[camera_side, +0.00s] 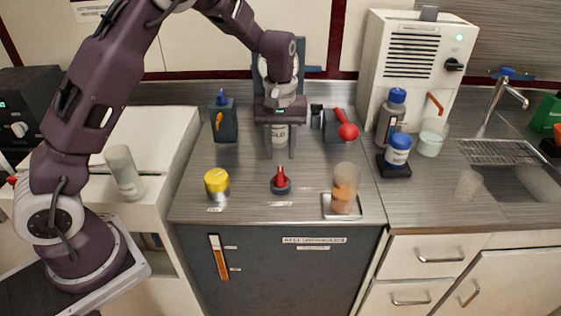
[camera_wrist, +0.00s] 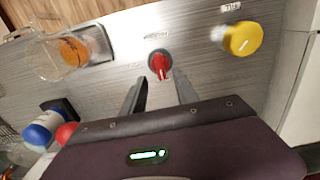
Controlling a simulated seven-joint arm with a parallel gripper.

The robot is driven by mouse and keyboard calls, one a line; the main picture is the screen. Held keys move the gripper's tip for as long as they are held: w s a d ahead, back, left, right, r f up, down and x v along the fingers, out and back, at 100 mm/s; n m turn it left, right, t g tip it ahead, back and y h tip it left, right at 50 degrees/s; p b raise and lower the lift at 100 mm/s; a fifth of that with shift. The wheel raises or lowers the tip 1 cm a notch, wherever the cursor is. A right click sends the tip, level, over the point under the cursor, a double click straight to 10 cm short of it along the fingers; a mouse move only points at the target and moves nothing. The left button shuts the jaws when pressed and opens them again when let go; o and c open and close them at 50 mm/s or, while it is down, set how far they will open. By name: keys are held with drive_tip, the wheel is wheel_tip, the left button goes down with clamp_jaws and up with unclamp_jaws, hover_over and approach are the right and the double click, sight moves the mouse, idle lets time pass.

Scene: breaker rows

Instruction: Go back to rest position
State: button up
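My gripper (camera_side: 282,142) hangs above the back middle of the steel counter in the side view, fingers pointing down. Its two fingers stand apart with nothing between them; in the wrist view the open fingers (camera_wrist: 158,92) also show, with bare counter around them. A red rotary knob (camera_side: 281,181) on a dark base sits on the counter in front of my gripper, apart from it. It also shows in the wrist view (camera_wrist: 160,64), beyond the fingertips. A white gauge behind my gripper is partly hidden by my arm.
A yellow button (camera_side: 216,183) stands left of the knob. A cup with orange content (camera_side: 345,187) stands on a tray at right. A blue switch box (camera_side: 223,120) and a red-handled lever (camera_side: 346,130) flank my gripper. Bottles (camera_side: 391,116) and a white machine (camera_side: 413,60) stand further right.

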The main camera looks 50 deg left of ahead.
drive_tip(key=shift+r, duration=0.35)
drive_tip(key=s+d+r+m+t+h, duration=0.1)
drive_tip(key=s+d+r+m+t, duration=0.25)
drive_tip(key=s+r, duration=1.05)
drive_tip(key=s+r+m+t+y, duration=0.1)
drive_tip(key=s+m, duration=0.4)
drive_tip(key=s, duration=1)
drive_tip(key=shift+r+m+t, duration=0.35)
drive_tip(key=shift+r+t, duration=0.1)
drive_tip(key=shift+t, duration=0.1)
drive_tip(key=shift+s, duration=0.1)
